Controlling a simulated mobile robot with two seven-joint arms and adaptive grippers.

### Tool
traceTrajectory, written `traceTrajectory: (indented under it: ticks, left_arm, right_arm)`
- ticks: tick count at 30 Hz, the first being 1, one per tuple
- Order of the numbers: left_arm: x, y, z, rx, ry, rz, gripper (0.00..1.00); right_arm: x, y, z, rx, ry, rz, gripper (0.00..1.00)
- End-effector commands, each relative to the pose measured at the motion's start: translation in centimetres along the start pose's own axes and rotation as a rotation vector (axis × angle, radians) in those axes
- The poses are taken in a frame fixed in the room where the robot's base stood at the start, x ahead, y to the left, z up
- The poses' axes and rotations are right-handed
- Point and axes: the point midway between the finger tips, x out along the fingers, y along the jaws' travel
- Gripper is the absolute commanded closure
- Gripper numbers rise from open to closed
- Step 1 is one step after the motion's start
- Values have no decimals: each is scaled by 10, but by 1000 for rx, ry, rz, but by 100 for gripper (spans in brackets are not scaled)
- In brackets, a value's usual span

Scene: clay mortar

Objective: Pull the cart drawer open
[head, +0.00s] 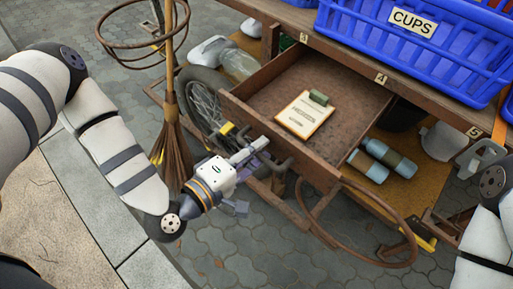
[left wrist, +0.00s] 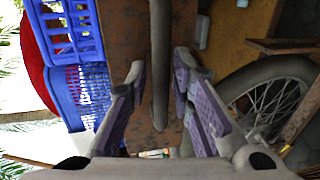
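The cart drawer (head: 335,85) is a brown wooden box that stands pulled out from under the cart's top in the head view. A clipboard with paper (head: 304,115) lies inside it. The drawer's dark handle (head: 284,168) is on its front panel; in the left wrist view the handle bar (left wrist: 158,70) runs between my fingers. My left gripper (head: 252,172) is at the drawer front. In the left wrist view its purple-padded fingers (left wrist: 158,75) are apart, on either side of the bar, with gaps showing. My right gripper is not in view.
A blue crate marked CUPS (head: 405,50) stands on the cart top. A broom (head: 172,140) and a spoked wheel (head: 205,105) are left of the drawer. Bottles (head: 385,160) lie on the lower shelf to the right. Open paving (head: 290,255) lies in front.

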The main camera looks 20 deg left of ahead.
Motion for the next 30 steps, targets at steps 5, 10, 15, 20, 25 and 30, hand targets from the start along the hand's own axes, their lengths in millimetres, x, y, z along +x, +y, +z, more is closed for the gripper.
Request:
traceTrajectory:
  ticks: [5,10,15,20,25,30]
  left_arm:
    - [0,0,0,0,0,-1,69]
    - [0,-1,0,0,0,-2,69]
    - [-12,-2,0,0,0,-6,69]
    - [-53,-2,0,-3,1,-8,69]
    - [-96,-1,0,-3,1,-7,69]
    - [-118,-1,0,-1,1,-3,69]
  right_arm:
    - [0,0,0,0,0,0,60]
    - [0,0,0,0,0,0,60]
    - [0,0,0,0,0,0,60]
    - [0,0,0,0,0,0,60]
    - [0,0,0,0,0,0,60]
    - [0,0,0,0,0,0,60]
